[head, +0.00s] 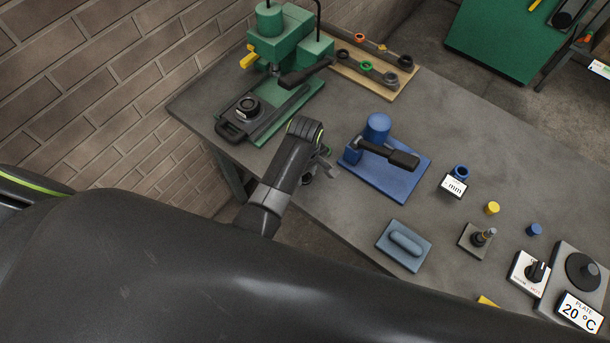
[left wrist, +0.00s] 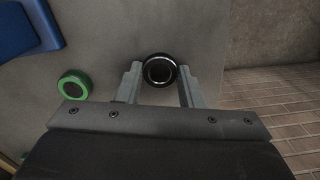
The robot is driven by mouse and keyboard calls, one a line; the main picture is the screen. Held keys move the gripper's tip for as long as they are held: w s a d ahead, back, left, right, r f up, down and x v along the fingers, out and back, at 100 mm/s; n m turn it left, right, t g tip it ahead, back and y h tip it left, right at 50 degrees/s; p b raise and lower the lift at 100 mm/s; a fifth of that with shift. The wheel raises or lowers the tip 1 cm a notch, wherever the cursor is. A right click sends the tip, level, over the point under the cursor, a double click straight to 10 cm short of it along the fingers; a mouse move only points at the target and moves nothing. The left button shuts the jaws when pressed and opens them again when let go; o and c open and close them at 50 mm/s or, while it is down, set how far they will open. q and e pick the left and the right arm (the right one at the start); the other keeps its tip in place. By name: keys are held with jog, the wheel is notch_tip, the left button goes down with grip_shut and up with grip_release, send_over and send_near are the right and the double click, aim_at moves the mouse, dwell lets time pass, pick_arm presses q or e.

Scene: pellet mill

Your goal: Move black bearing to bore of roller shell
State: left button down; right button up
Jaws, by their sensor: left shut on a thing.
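My left gripper (head: 322,168) is near the table's front edge, left of the blue press. In the left wrist view its two fingers (left wrist: 159,78) are shut on a black bearing (left wrist: 159,57), a dark ring with a lighter inner rim. In the head view my wrist mostly hides the bearing. A black round part with a bore, which looks like the roller shell (head: 248,106), sits on a black fixture (head: 232,130) under the green press at the left. The gripper and bearing are apart from it, to its right. My right gripper is not in view.
The green press (head: 280,45) has a dark lever reaching right. A wooden board (head: 390,92) with coloured rings stands behind. A blue press (head: 376,127) stands right of my gripper. A green ring (left wrist: 75,85) lies near the gripper in the left wrist view.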

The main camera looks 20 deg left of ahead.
pick_arm(q)
notch_tip(320, 180, up, 7)
dwell(1.4)
jog(key=shift+f, duration=0.1)
